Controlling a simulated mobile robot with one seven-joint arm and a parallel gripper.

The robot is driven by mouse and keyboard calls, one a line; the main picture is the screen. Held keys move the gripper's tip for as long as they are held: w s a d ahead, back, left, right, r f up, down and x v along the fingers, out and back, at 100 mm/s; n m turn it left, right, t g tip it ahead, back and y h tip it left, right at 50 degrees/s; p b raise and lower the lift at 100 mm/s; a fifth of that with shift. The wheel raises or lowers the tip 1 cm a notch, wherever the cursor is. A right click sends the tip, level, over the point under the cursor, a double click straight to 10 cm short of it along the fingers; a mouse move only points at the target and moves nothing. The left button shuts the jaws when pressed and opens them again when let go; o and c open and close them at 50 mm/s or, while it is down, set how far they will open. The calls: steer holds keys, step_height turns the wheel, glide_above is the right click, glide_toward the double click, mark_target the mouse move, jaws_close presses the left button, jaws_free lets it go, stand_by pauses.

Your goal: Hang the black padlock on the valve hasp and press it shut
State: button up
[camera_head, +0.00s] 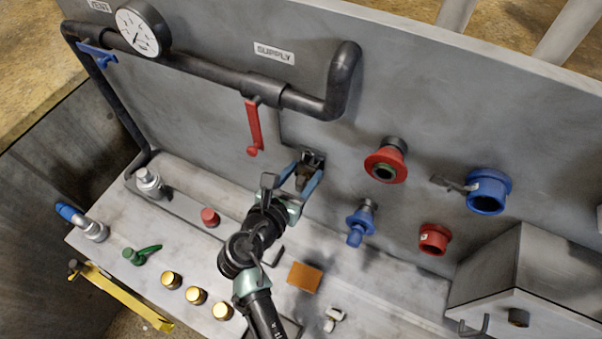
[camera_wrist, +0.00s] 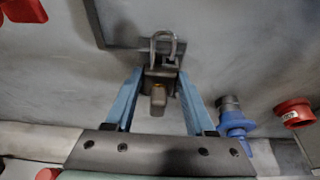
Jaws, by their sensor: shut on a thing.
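My gripper (camera_head: 309,168) has blue fingers and is shut on the black padlock (camera_head: 309,179), close to the grey panel below the supply pipe. In the wrist view the gripper (camera_wrist: 160,78) has one finger on each side of the padlock (camera_wrist: 157,83). Its metal shackle (camera_wrist: 164,42) points up, away from my palm. I cannot tell whether the shackle is latched or passes through anything. A red valve lever (camera_head: 254,127) hangs from the supply pipe, up and left of the gripper. I cannot clearly make out the hasp; a dark bracket-like edge (camera_wrist: 94,22) shows beside the shackle.
Blue (camera_head: 358,225) and red (camera_head: 384,165) fittings stick out of the panel right of the gripper. Further right are a blue ring fitting (camera_head: 487,193) and a grey box (camera_head: 530,280). Brass caps (camera_head: 196,295), an orange block (camera_head: 304,277) and a red knob (camera_head: 209,217) sit on the ledge.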

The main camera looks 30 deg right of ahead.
steer(key=shift+w+d, duration=0.2)
steer(key=shift+d, duration=0.1)
steer(key=shift+f, duration=0.15)
stand_by(0.5)
steer(key=o, duration=1.3)
steer(key=shift+c, duration=0.2)
steer(key=shift+c, duration=0.4)
steer(key=shift+p+v, duration=0.75)
steer(key=shift+v, duration=0.05)
steer(key=p+v, duration=0.3)
steer(key=v, duration=0.2)
steer(key=shift+s+a, duration=0.15)
steer(key=shift+a, duration=0.05)
